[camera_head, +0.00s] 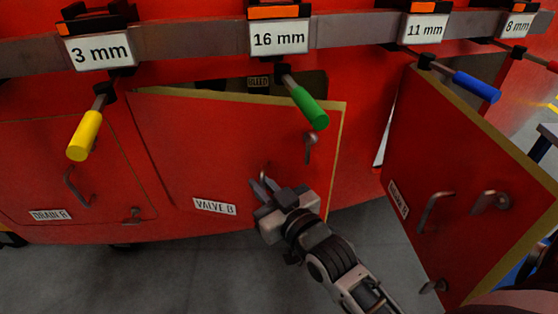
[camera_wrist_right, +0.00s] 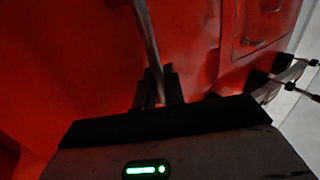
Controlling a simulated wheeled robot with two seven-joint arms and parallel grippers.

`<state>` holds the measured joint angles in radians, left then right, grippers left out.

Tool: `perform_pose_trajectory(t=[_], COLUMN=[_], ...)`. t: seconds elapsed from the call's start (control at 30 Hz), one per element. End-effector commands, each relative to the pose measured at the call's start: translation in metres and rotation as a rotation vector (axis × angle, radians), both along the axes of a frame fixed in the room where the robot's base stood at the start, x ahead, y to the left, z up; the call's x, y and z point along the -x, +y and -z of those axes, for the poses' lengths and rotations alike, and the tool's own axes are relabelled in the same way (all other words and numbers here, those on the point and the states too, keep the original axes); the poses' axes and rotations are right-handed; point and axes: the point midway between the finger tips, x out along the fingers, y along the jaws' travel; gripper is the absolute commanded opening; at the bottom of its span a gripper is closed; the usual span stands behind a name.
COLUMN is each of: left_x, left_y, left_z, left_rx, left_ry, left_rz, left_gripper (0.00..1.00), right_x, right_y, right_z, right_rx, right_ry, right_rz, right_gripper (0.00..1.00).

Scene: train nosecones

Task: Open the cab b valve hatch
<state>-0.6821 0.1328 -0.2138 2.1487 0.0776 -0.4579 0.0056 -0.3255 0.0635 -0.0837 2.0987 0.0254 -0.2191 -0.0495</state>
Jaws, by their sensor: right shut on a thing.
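The red hatch labelled VALVE B (camera_head: 230,145) stands ajar in the head view, its yellowish edge out from the body at the top and right. A dark gap with a BLEED label (camera_head: 258,82) shows behind it. My right gripper (camera_head: 263,187) is at the hatch's front, shut on its metal handle (camera_wrist_right: 147,35). In the right wrist view the handle bar runs down between the fingers (camera_wrist_right: 158,90). A latch (camera_head: 311,147) sits near the hatch's upper right. My left gripper is not in view.
A hatch labelled DRAIN B (camera_head: 75,165) is closed at left. Another hatch (camera_head: 465,165) stands wide open at right. Tools with yellow (camera_head: 84,136), green (camera_head: 310,108) and blue (camera_head: 477,86) handles hang from the rail (camera_head: 190,40); the green one overhangs the VALVE B hatch.

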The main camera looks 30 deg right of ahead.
Motion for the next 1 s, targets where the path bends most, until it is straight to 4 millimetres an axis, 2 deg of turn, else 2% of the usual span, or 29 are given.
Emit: perform_pose_trajectory(t=[0.1,0.3,0.8,0.83,0.87,1.0], left_x=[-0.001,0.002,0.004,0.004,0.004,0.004], left_y=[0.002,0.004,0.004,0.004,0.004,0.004], left_z=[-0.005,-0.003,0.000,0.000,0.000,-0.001], left_rx=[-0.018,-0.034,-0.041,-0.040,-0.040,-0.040], left_ry=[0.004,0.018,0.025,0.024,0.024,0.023], left_rz=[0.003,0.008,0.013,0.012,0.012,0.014], left_gripper=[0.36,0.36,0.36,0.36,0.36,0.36], right_x=[0.011,0.020,0.022,0.022,0.022,0.022], right_y=[0.015,0.029,0.033,0.033,0.033,0.032], right_z=[-0.003,-0.002,-0.001,-0.001,-0.001,-0.001], right_rx=[-0.002,0.000,0.003,0.003,0.003,0.003], right_ry=[0.004,0.005,0.002,0.002,0.002,0.004], right_rz=[-0.004,-0.003,-0.004,-0.004,-0.004,-0.003], right_gripper=[0.00,0.00,0.00,0.19,0.27,0.28])
